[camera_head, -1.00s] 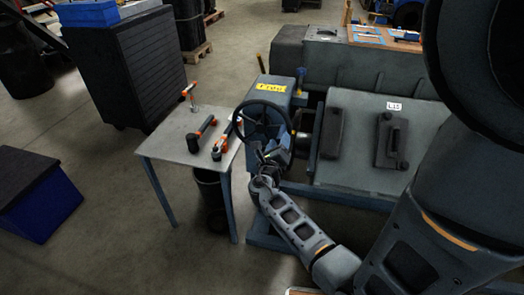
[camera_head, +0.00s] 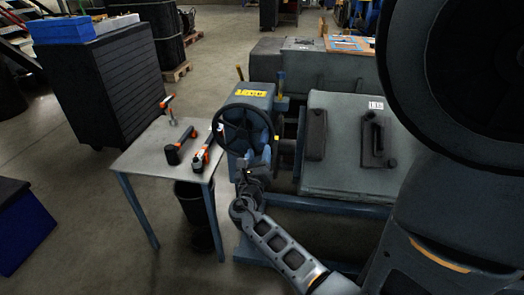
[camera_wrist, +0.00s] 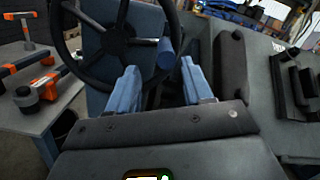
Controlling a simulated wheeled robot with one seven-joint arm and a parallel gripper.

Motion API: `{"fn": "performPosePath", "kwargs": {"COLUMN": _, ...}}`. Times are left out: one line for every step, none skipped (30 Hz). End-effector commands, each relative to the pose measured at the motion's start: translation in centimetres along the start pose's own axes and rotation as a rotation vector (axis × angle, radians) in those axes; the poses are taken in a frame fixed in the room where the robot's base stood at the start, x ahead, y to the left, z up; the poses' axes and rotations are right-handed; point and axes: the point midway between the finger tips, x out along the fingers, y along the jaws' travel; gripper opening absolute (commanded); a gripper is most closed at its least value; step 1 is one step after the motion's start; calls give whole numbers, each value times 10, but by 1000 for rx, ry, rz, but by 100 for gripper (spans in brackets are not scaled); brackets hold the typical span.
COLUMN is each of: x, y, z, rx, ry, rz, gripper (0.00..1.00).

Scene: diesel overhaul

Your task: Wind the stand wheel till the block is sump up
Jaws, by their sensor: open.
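The stand wheel (camera_head: 222,128) is a dark, spoked handwheel on the blue-grey stand housing (camera_head: 262,103), which bears a blurred yellow label (camera_head: 251,93). The wheel also shows in the wrist view (camera_wrist: 60,38), with a blue cylindrical handle (camera_wrist: 166,54) at its right rim. My gripper (camera_wrist: 160,88) is open; the handle appears between its two blue fingers, slightly beyond the tips. I cannot tell whether they touch. In the head view my gripper (camera_head: 260,160) is at the wheel's lower right. The grey block (camera_head: 345,150) is right of the stand housing, with two dark covers on its sloping face.
A small table (camera_head: 143,158) with orange-and-black tools stands left of the wheel, a dark bin (camera_head: 195,205) beneath it. A black drawer cabinet (camera_head: 105,85) stands behind. Blue stand beams (camera_head: 325,203) run low under the block.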

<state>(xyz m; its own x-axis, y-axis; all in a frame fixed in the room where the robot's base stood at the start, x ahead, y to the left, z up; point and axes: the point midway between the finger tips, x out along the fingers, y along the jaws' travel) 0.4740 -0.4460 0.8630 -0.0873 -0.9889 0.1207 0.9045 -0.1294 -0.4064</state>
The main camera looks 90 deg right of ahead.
Motion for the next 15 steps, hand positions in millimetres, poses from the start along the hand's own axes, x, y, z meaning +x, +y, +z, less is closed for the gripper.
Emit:
{"fn": "performPosePath", "kwargs": {"x": 0, "y": 5, "z": -12, "rx": 40, "ry": -19, "rz": -12, "gripper": 51}}
{"fn": "performPosePath", "kwargs": {"x": 0, "y": 5, "z": -12, "rx": 64, "ry": -32, "rz": -18, "gripper": 51}}
{"fn": "performPosePath", "kwargs": {"x": 0, "y": 5, "z": -14, "rx": 96, "ry": -47, "rz": -24, "gripper": 51}}
{"fn": "performPosePath", "kwargs": {"x": 0, "y": 6, "z": -14, "rx": 120, "ry": -60, "rz": -29, "gripper": 51}}
{"fn": "performPosePath", "kwargs": {"x": 0, "y": 6, "z": -15, "rx": 144, "ry": -72, "rz": -34, "gripper": 51}}
{"fn": "performPosePath", "kwargs": {"x": 1, "y": 6, "z": -15, "rx": 173, "ry": -91, "rz": -41, "gripper": 51}}
{"fn": "performPosePath", "kwargs": {"x": 1, "y": 6, "z": -16, "rx": 195, "ry": -103, "rz": -47, "gripper": 51}}
{"fn": "performPosePath", "kwargs": {"x": 1, "y": 6, "z": -17, "rx": 216, "ry": -117, "rz": -51, "gripper": 51}}
{"fn": "performPosePath", "kwargs": {"x": 2, "y": 6, "z": -18, "rx": 245, "ry": -134, "rz": -57, "gripper": 51}}
{"fn": "performPosePath", "kwargs": {"x": 2, "y": 6, "z": -18, "rx": 265, "ry": -149, "rz": -61, "gripper": 51}}
{"fn": "performPosePath", "kwargs": {"x": 2, "y": 6, "z": -19, "rx": 286, "ry": -161, "rz": -65, "gripper": 51}}
{"fn": "performPosePath", "kwargs": {"x": 2, "y": 5, "z": -19, "rx": 311, "ry": -178, "rz": -70, "gripper": 51}}
{"fn": "performPosePath", "kwargs": {"x": 2, "y": 5, "z": -19, "rx": 330, "ry": -190, "rz": -72, "gripper": 51}}
{"fn": "performPosePath", "kwargs": {"x": 2, "y": 5, "z": -18, "rx": 348, "ry": -202, "rz": -75, "gripper": 51}}
{"fn": "performPosePath", "kwargs": {"x": 2, "y": 4, "z": -18, "rx": 367, "ry": -216, "rz": -79, "gripper": 51}}
